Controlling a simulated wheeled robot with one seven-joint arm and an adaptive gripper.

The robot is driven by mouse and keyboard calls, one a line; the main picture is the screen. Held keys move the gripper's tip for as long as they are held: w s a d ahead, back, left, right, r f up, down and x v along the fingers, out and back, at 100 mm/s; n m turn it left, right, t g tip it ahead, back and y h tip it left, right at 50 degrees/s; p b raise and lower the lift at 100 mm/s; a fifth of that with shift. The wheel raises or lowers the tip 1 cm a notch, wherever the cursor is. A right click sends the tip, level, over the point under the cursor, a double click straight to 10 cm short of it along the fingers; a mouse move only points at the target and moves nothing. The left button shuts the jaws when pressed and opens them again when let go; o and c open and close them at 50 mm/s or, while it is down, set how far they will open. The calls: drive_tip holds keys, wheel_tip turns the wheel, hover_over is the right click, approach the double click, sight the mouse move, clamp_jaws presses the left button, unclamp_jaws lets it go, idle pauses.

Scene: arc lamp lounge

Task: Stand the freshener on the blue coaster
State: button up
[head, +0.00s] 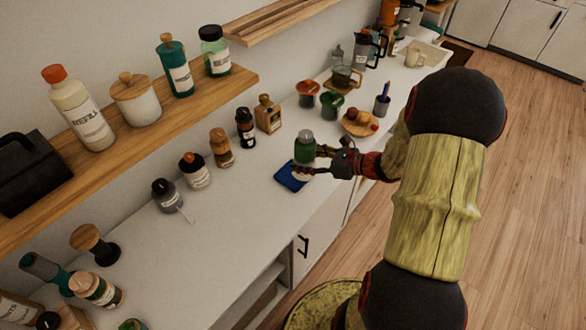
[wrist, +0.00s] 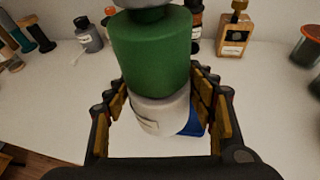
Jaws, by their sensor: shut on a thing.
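The freshener (head: 305,147) is a green cylinder with a grey cap and a pale lower part, and it looks upright. My gripper (head: 308,160) has its fingers on both sides of it and is shut on it. The wrist view shows the freshener (wrist: 152,52) large between the finger pads. The blue coaster (head: 289,180) lies flat on the white counter, directly under or just in front of the freshener. Part of the coaster (wrist: 192,124) shows behind the freshener's pale base in the wrist view. I cannot tell whether the base touches it.
Several bottles stand along the wall, including a wooden-capped square bottle (head: 268,114) and a dark bottle (head: 245,128). A round wooden tray (head: 349,129) and green mug (head: 331,104) stand farther back. Counter to the coaster's near side is clear. A wooden shelf (head: 150,150) overhangs the left.

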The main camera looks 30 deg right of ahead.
drive_tip(key=w+f+b, duration=0.2)
drive_tip(key=w+f, duration=0.4)
drive_tip(key=shift+w, duration=0.1)
drive_tip(key=shift+w+f+b, duration=0.15)
drive_tip(key=shift+f+b, duration=0.4)
drive_tip(key=shift+f, duration=0.35)
drive_tip(key=shift+w+f+b, duration=0.1)
drive_tip(key=shift+f+b, duration=0.4)
drive_tip(key=shift+f, duration=0.4)
drive_tip(key=shift+f, duration=0.2)
drive_tip(key=o, duration=1.5)
drive_tip(key=shift+r, duration=0.1)
